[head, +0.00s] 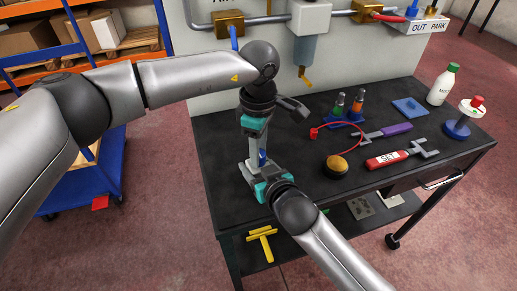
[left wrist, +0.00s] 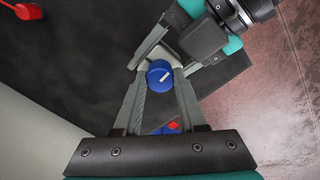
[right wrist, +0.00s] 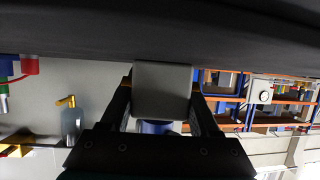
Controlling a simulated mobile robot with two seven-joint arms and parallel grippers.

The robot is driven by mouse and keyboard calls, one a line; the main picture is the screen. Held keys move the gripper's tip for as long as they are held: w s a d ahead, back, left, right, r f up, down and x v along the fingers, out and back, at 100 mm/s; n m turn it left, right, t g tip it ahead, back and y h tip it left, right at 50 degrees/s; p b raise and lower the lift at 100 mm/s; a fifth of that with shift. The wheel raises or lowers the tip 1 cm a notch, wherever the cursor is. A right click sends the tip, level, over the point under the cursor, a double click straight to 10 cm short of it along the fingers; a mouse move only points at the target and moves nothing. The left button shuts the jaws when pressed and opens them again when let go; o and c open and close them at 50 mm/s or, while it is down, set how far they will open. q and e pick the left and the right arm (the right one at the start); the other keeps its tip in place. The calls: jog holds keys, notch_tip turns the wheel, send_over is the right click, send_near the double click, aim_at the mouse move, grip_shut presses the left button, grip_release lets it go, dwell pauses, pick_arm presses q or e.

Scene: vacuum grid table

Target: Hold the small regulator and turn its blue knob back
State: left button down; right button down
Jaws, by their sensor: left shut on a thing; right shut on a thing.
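The small regulator is a grey block (right wrist: 162,90) with a blue knob (left wrist: 159,75) that carries a white mark. In the right wrist view the block fills the space between the fingers of my right gripper (right wrist: 162,100), which is shut on it. My left gripper (left wrist: 160,82) is shut on the blue knob, one finger on each side. In the head view both grippers meet over the table's left part, left (head: 258,158) from behind and right (head: 258,178) from the front. They hide most of the regulator there; a bit of blue (head: 262,157) shows.
Right of the grippers on the black table (head: 225,150) lie a yellow-topped round button (head: 336,166), a red-handled tool (head: 388,159), a purple-handled tool (head: 396,130) and a red plug with a cable (head: 314,133). A panel with pipes (head: 310,18) stands behind.

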jog(key=shift+f, duration=0.1)
dwell(0.3)
pick_arm(q)
jog(key=shift+c, duration=2.2)
grip_release()
notch_tip(320, 180, up, 12)
pick_arm(e)
jog(key=shift+c, duration=0.2)
grip_release()
jog(key=shift+s, duration=0.1)
